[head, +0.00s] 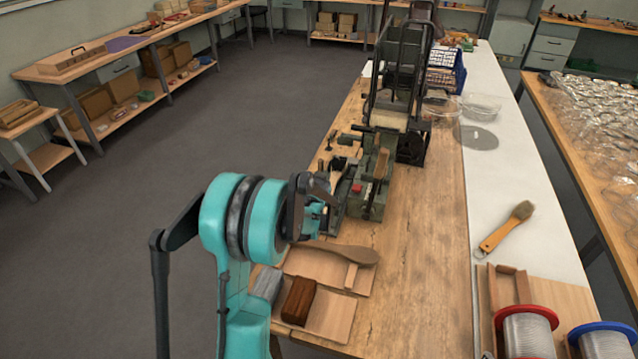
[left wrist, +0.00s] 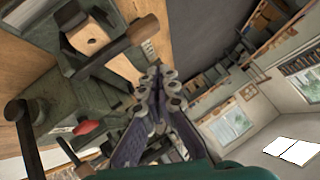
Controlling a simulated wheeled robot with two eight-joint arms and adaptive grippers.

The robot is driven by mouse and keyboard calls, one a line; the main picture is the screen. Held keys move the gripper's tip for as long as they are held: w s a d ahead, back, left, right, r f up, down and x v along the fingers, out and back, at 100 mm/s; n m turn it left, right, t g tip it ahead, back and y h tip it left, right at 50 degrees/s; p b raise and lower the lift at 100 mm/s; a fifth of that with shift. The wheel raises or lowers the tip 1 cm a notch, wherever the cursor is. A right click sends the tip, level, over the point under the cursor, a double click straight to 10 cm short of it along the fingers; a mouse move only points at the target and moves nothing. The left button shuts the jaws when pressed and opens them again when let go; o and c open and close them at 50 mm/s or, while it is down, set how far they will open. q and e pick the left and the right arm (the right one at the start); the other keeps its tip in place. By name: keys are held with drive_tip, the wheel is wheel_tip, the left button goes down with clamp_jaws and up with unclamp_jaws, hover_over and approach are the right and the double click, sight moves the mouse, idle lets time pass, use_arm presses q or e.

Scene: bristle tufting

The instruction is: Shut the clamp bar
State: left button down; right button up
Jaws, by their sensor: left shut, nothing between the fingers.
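The green bench fixture (head: 372,200), with a red knob (head: 357,188) and a wooden piece (head: 382,163) in it, stands on the wooden bench. My left gripper (head: 328,207) is beside its near left side in the head view, partly hidden by my own arm. In the left wrist view my left gripper (left wrist: 163,82) is shut and empty, fingertips together. That view shows the green fixture (left wrist: 75,100) to the left, its red knob (left wrist: 88,127) and a dark bar (left wrist: 22,125). I cannot tell for sure which dark part is the clamp bar, or its angle. My right gripper is not in view.
A tall dark machine frame (head: 398,70) stands behind the fixture. Wooden trays hold a wooden brush back (head: 340,252) and a dark brown block (head: 299,301) in front. A brush (head: 508,227) and wire spools (head: 528,335) lie right. The bench middle (head: 425,240) is clear.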

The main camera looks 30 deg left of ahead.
use_arm(q)
drive_tip(key=a+f+h, duration=0.1)
drive_tip(key=a+f+n+h+b, duration=0.1)
drive_tip(key=f, duration=0.1)
drive_tip(key=f+h+b, duration=0.1)
drive_tip(key=f, duration=0.1)
drive_tip(key=shift+s+a+n+t, duration=0.3)
drive_tip(key=shift+s+a, duration=0.1)
drive_tip(key=shift+f, duration=0.15)
idle(0.4)
drive_tip(key=w+a+r+p+v, duration=0.1)
drive_tip(key=p+v, duration=0.4)
drive_tip(key=v, duration=0.8)
drive_tip(key=shift+w+r+p, duration=0.35)
drive_tip(key=shift+w+r, duration=0.15)
drive_tip(key=shift+r, duration=0.15)
drive_tip(key=shift+a, duration=0.15)
